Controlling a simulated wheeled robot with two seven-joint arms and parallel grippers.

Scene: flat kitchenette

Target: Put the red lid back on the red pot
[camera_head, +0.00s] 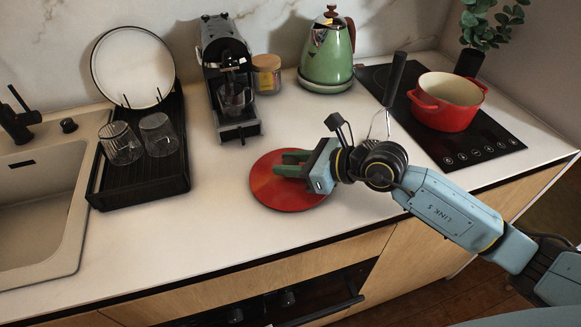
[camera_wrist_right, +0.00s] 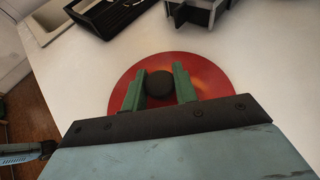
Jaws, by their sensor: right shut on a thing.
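The red lid (camera_head: 290,194) lies flat on, or very close to, the white counter in front of the coffee machine. In the right wrist view the lid (camera_wrist_right: 212,78) shows with its round black knob (camera_wrist_right: 159,84) between the green fingers. My right gripper (camera_head: 284,164) is over the lid, shut on the knob. The fingers also show in the right wrist view (camera_wrist_right: 158,90). The red pot (camera_head: 446,103) stands open on the black hob at the right, its cream inside visible. My left gripper is not in view.
The black hob (camera_head: 480,140) is at the right. A green kettle (camera_head: 327,52), a jar (camera_head: 266,75) and a coffee machine (camera_head: 225,70) stand at the back. A dish rack (camera_head: 140,182) with glasses and a plate is left. A black-handled utensil (camera_head: 394,82) rises between lid and pot.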

